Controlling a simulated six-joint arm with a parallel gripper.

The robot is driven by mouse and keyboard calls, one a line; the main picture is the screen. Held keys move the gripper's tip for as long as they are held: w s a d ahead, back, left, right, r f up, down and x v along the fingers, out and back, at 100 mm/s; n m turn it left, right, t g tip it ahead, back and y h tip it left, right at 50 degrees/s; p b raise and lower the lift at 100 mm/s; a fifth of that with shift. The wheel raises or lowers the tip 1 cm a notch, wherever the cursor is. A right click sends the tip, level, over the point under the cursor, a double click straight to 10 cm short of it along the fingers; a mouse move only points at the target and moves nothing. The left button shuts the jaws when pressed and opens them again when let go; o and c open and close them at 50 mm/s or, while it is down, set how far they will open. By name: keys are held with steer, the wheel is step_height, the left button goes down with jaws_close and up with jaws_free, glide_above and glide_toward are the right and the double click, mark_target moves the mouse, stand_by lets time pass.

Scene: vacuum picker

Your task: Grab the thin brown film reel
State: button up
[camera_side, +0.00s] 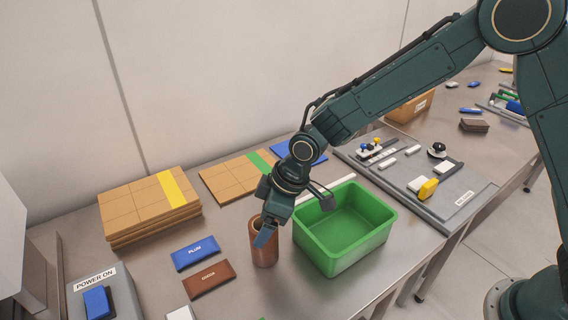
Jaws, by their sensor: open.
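A brown upright cylinder (264,251), which looks like the film reel, stands on the metal table just left of the green bin. It is tall and narrow with a dark opening at its top. My gripper (295,219) is above and to the right of it, with its jaws spread apart and nothing seen between them. One finger overlaps the cylinder's top in the picture and hides part of its rim. I cannot tell whether the near finger touches the cylinder.
The green bin (377,238) looks empty. Left of the cylinder lie a blue card (195,254) and a brown card (209,279). Stacked cardboard (125,213) lies behind them. A grey panel with small parts (440,210) lies at right. The table's front edge is close.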

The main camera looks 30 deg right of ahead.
steer(key=shift+f, duration=0.1)
steer(key=shift+x, duration=2.5)
steer(key=c, duration=1.2)
steer(key=shift+o, duration=0.2)
step_height(320, 180, up, 20)
